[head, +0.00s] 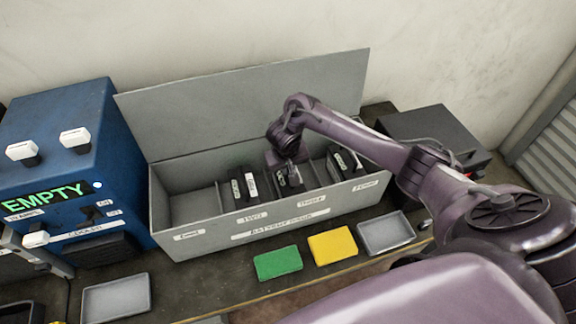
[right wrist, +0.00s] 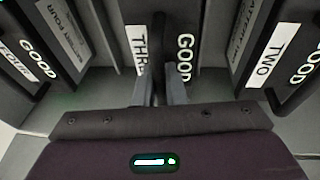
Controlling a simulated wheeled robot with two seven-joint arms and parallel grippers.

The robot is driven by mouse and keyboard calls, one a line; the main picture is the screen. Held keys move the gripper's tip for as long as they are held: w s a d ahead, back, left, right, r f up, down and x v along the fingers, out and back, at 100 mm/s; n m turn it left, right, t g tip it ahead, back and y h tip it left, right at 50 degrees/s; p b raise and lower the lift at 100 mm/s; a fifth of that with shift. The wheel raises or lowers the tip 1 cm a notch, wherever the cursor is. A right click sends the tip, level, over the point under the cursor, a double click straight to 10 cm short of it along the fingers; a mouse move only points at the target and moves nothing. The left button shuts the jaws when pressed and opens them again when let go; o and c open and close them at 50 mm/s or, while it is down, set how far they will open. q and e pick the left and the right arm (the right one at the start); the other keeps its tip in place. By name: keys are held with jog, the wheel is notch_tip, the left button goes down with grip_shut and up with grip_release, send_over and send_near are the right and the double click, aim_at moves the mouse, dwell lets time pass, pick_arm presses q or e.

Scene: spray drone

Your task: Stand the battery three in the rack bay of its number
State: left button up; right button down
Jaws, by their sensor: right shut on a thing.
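Battery three (right wrist: 163,55) is a dark block with white "THREE" and "GOOD" labels. My right gripper (right wrist: 160,95) is shut on its black top handle. In the head view battery three (head: 290,180) is upright at the rack (head: 175,240), behind the front label THREE (head: 311,199), with my right gripper (head: 287,158) above it. Whether its base touches the bay floor is hidden. Battery two (head: 243,186) stands to its left and battery four (head: 345,163) to its right; both flank it in the right wrist view. My left gripper is not in view.
The leftmost bay (head: 195,207), labelled ONE, is empty. The rack's raised grey lid (head: 230,105) stands behind. A blue box (head: 70,150) reading EMPTY is at left. Green (head: 278,263) and yellow (head: 332,243) pads and a grey tray (head: 386,232) lie in front.

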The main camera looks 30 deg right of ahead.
aim_at(286, 179)
jog(key=c, duration=1.8)
grip_release()
jog(key=shift+c, duration=0.2)
jog(key=o, duration=0.3)
jog(key=shift+s+a, duration=0.1)
jog(key=shift+s, duration=0.05)
jog(key=shift+o, duration=0.2)
jog(key=shift+r, duration=0.1)
jog(key=shift+r, duration=0.2)
jog(key=p+v, duration=0.2)
jog(key=v, duration=0.3)
jog(key=shift+r+p, duration=0.25)
jog(key=shift+p, duration=0.15)
jog(key=shift+r, duration=0.2)
jog(key=shift+v, duration=2.85)
